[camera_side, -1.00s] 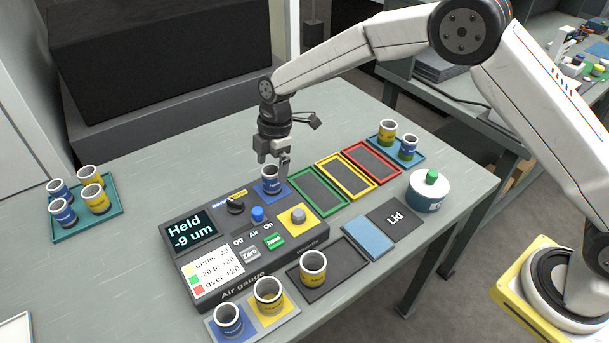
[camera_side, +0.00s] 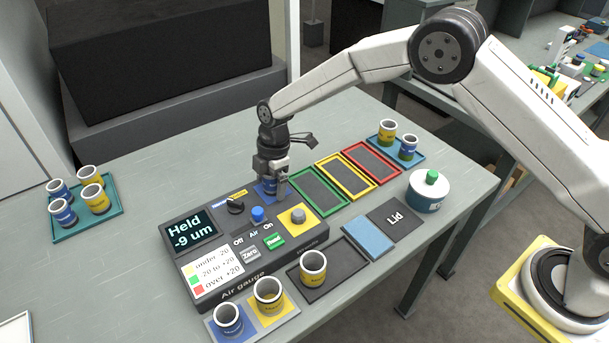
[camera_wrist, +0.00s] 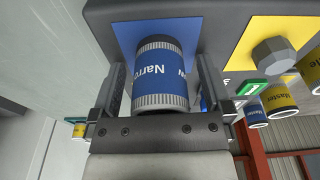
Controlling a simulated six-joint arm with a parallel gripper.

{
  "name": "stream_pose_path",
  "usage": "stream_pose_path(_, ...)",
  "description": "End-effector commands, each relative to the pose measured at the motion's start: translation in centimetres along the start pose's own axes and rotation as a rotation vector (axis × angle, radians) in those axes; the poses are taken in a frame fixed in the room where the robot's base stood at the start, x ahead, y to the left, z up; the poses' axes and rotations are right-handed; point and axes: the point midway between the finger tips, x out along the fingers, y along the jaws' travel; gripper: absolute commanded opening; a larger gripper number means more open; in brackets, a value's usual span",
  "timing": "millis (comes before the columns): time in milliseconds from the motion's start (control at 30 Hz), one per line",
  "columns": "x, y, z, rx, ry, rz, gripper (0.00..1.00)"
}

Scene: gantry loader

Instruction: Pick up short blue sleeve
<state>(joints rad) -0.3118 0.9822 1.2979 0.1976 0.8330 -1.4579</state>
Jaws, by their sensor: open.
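A short blue sleeve (camera_wrist: 160,75) with grey ribbed ends and a label starting "Narro" stands on a blue pad (camera_wrist: 119,30) of the air gauge. My gripper (camera_wrist: 160,88) is open, with one finger on each side of this sleeve; whether either finger touches it I cannot tell. In the side view my gripper (camera_side: 271,187) is down at the blue pad and hides most of the sleeve. The air gauge (camera_side: 218,285) display reads "Held -9 um".
Green (camera_side: 297,184), yellow (camera_side: 321,168) and red (camera_side: 349,151) framed trays lie empty right of the gripper. A yellow pad with a grey knob (camera_side: 298,215) is close by. A teal tray (camera_side: 117,210) at left holds blue and yellow sleeves. A lidded pot (camera_side: 428,193) stands right.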

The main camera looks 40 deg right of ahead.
Motion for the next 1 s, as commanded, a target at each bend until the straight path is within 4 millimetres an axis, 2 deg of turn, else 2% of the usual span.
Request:
stream_pose_path(67, 0.0, 0.0, 0.0, 0.0, 0.0, 0.0, 1.0)
stream_pose_path(167, 0.0, 0.0, 0.0, 0.0, 0.0, 0.0, 0.71)
stream_pose_path(300, 0.0, 0.0, 0.0, 0.0, 0.0, 0.0, 0.27)
stream_pose_path(400, 0.0, 0.0, 0.0, 0.0, 0.0, 0.0, 0.0)
stream_pose_path(767, -0.2, 0.1, 0.0, 0.0, 0.0, 0.002, 0.0)
stream_pose_path(1000, -1.7, 0.1, -0.3, -0.001, 0.0, 0.002, 0.0)
